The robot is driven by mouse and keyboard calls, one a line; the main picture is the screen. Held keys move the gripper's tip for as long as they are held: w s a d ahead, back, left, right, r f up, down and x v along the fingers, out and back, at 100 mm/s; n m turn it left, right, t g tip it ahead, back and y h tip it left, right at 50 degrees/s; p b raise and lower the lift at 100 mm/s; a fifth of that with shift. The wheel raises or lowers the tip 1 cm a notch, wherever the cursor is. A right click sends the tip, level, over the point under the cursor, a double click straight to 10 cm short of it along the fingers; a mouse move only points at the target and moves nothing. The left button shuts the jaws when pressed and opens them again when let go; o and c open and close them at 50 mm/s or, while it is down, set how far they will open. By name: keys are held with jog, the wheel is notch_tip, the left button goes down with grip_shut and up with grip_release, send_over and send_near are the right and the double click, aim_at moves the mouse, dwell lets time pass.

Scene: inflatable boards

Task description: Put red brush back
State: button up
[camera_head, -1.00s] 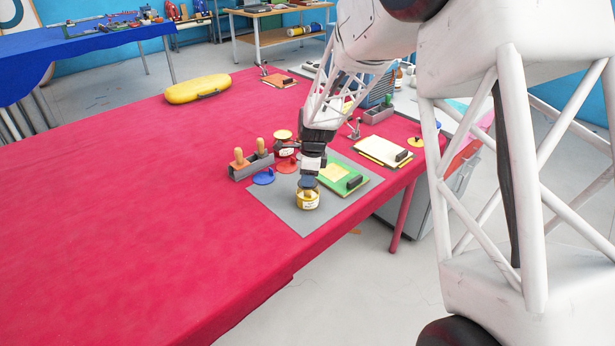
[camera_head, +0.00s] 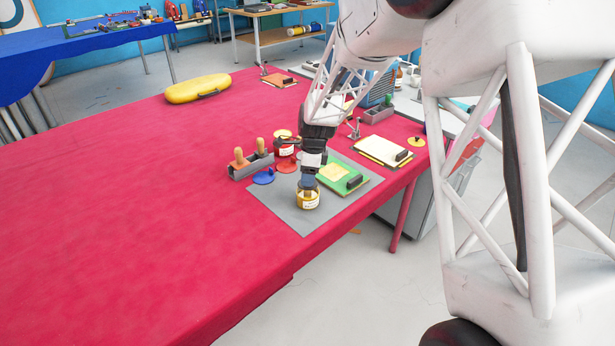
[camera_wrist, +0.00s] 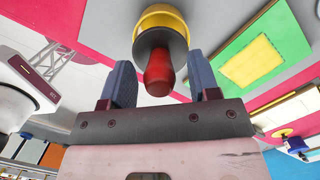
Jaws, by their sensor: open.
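In the head view, this yellow jar (camera_head: 307,200) stands on the grey mat (camera_head: 290,214); the brush there is hidden by my gripper. My gripper (camera_head: 308,182) points down just above the jar. In the wrist view, its open fingers (camera_wrist: 163,80) are on either side of the handle's end, with gaps visible. A grey holder (camera_head: 240,173) to the left holds two brushes with orange handles (camera_head: 239,156).
A green board (camera_head: 345,179) lies to the right. The red table (camera_head: 150,220) is clear at left and front.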

notch_tip(320, 180, up, 11)
jog(key=d, duration=0.1)
jog(key=shift+d, duration=0.25)
jog(key=shift+f, duration=0.1)
dwell(0.4)
dwell(0.4)
jog(key=s+d+r+n+t, duration=0.1)
jog(key=s+d+r+n, duration=0.4)
jog(key=s, duration=0.5)
jog(key=s+d+r+n, duration=0.45)
jog(key=s+d, duration=0.35)
jog(key=s, duration=0.3)
jog(key=s+d+n+h, duration=0.1)
jog(key=s+d+n, duration=0.2)
jog(key=s, duration=0.8)
jog(key=s+d+n+t, duration=0.1)
jog(key=s+d+n, duration=0.3)
jog(key=s, duration=0.7)
jog(key=shift+s+f+n+t+h, duration=0.2)
jog(key=shift+f+n+t+h, duration=0.1)
jog(key=shift+f+n+h, duration=0.25)
